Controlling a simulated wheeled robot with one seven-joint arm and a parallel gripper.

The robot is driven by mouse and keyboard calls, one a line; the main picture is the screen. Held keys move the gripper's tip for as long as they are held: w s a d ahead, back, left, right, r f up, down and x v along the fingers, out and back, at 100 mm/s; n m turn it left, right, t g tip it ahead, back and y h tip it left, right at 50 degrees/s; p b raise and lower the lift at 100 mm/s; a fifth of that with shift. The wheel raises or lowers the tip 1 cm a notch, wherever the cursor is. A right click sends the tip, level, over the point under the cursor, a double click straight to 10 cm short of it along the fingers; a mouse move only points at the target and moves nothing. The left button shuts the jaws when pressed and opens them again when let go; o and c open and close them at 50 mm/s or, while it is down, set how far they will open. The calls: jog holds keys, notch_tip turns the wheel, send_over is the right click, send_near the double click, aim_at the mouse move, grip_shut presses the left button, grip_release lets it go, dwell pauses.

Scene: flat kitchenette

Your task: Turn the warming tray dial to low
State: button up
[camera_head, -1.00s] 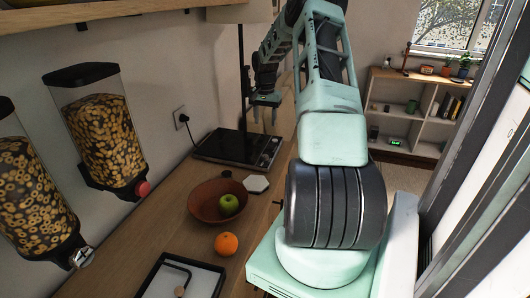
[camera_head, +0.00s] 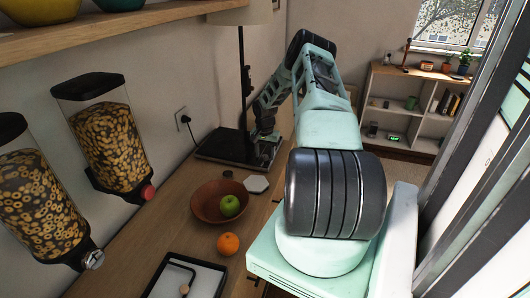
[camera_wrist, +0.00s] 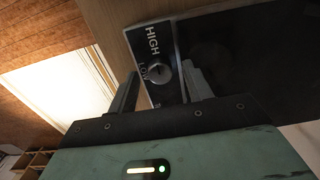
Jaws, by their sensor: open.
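The warming tray (camera_head: 222,146) is a flat black slab on the counter by the wall. In the wrist view its control panel shows the words HIGH and LOW beside a small round dial (camera_wrist: 159,71). I cannot tell the dial's exact setting. My gripper (camera_wrist: 162,80) is open, with one finger on each side of the dial; I cannot tell whether either finger touches it. In the head view my gripper (camera_head: 264,150) is down at the tray's near right end, and the dial is hidden there.
A brown bowl (camera_head: 207,207) with a green apple (camera_head: 229,206), an orange (camera_head: 228,243) and a white hexagonal piece (camera_head: 256,184) lie nearer on the counter. A lamp pole (camera_head: 242,80) rises behind the tray. Cereal dispensers (camera_head: 108,145) hang on the left wall.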

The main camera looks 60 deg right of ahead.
jog(key=c, duration=1)
jog(key=shift+o, duration=0.2)
jog(key=shift+f+n+b, duration=0.1)
jog(key=shift+n+b, duration=0.3)
jog(key=n+b, duration=0.2)
jog(key=n, duration=0.1)
jog(key=n+b, duration=0.2)
jog(key=n, duration=0.3)
jog(key=shift+b, duration=0.4)
jog(key=n+b, duration=0.1)
jog(key=n, duration=0.4)
jog(key=shift+n+b, duration=0.45)
jog(key=shift+n, duration=1.55)
